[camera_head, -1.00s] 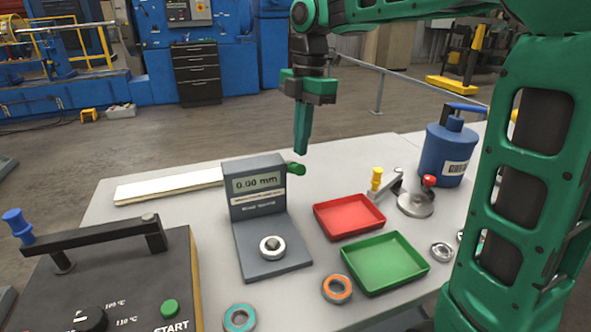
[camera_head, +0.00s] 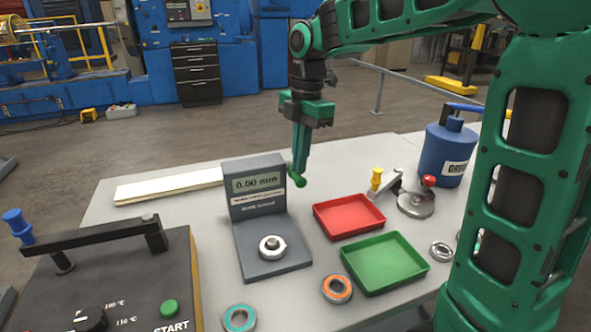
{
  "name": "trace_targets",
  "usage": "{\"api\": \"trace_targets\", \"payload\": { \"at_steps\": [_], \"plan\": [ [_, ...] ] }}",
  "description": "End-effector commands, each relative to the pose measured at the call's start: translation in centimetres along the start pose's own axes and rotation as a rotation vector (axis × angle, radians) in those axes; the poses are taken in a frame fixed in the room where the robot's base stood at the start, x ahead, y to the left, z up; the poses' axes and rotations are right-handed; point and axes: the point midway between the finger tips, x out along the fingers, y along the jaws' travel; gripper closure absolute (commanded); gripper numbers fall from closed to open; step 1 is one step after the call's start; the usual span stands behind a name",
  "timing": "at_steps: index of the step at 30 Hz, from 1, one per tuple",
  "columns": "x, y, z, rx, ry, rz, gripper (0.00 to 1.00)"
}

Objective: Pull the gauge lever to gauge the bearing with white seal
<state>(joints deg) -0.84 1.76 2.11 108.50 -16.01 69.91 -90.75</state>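The grey gauge (camera_head: 255,205) stands mid-table with its display reading 0.00 mm. The bearing with white seal (camera_head: 272,247) sits on its base plate, around a small post. The green gauge lever (camera_head: 297,180) sticks out at the right side of the gauge head and slopes downward. My gripper (camera_head: 299,170) points down with its fingers together, no gap showing. Its tips are at the lever and seem to touch it from above; the exact contact is hard to see.
A red tray (camera_head: 349,229) and a green tray (camera_head: 360,277) lie right of the gauge. Bearings with orange (camera_head: 337,289) and teal (camera_head: 239,318) seals lie in front. A heater (camera_head: 110,280) stands at left, a blue grease can (camera_head: 447,152) at back right.

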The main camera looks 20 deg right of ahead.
Motion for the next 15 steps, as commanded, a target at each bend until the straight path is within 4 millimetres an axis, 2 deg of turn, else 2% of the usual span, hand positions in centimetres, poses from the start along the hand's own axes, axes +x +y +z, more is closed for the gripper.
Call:
{"api": "trace_targets", "payload": {
  "at_steps": [3,10,15],
  "plan": [
    [1.1,0.0,0.1,0.002,0.0,0.0,1.0],
    [0.9,0.0,0.4,0.004,-0.001,0.0,1.0],
    [0.1,0.0,2.2,0.007,-0.001,0.002,1.0]
  ]
}}
